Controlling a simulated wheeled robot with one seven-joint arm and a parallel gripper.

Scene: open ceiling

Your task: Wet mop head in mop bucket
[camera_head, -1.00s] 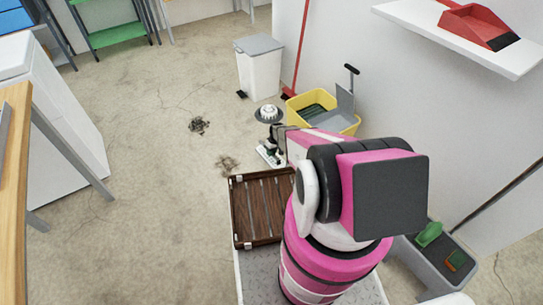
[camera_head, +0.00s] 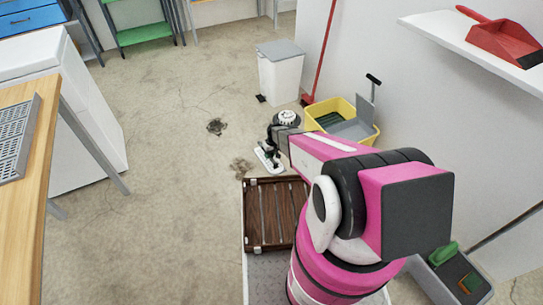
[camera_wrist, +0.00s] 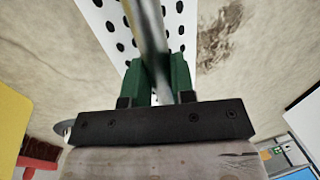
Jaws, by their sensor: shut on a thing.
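My gripper (camera_wrist: 158,78) has green fingers closed around a metal mop handle (camera_wrist: 148,30). In the head view the gripper (camera_head: 272,146) is low over the floor, left of the yellow mop bucket (camera_head: 312,119). The white flat mop head (camera_head: 267,160) is just below the gripper, at floor level and outside the bucket; whether it touches the floor is unclear. In the wrist view the mop head (camera_wrist: 106,28) shows dark holes behind the handle. The bucket has a grey wringer part (camera_head: 352,130); my arm hides part of its near side.
Dark dirt patches lie on the floor (camera_head: 216,127) and near the mop head (camera_head: 241,168). A white bin (camera_head: 280,77) and red broom (camera_head: 321,55) stand behind the bucket by the wall. A brown slatted crate (camera_head: 250,215) sits before my arm. Open floor lies left.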

